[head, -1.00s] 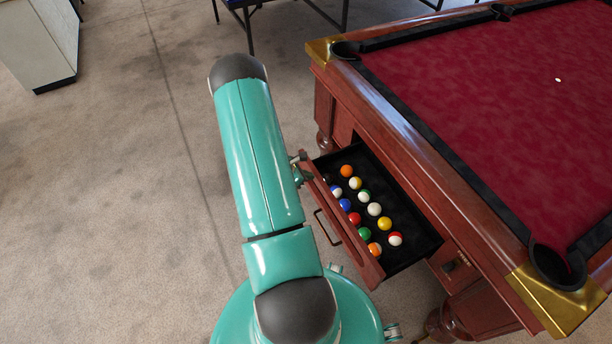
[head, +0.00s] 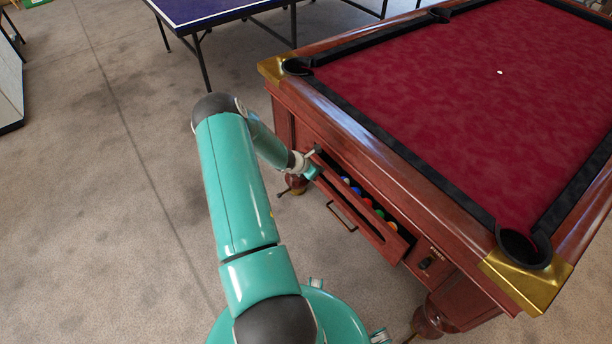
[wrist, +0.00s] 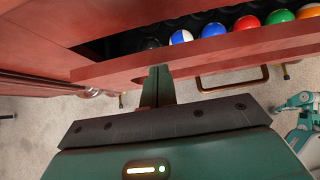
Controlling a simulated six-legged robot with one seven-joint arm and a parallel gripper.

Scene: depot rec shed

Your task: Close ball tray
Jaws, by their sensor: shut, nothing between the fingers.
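The ball tray (head: 362,222) is a wooden drawer in the end of the pool table, partly pulled out, with a brass handle (head: 341,217) on its front. Several coloured balls (head: 367,202) lie in its dark inside. In the wrist view the tray's front (wrist: 222,48) runs across the picture, with balls (wrist: 247,23) behind it and the handle (wrist: 232,84) below right. My gripper (wrist: 156,72) is shut and empty, its fingertips at the tray's front, left of the handle. I cannot tell whether they touch it. In the head view my arm reaches the tray's far end.
The pool table (head: 470,90) with red cloth and brass corners fills the right side. A blue table-tennis table (head: 215,10) stands behind. A pale cabinet (head: 8,90) is at the left edge. The carpet (head: 110,200) at left is clear.

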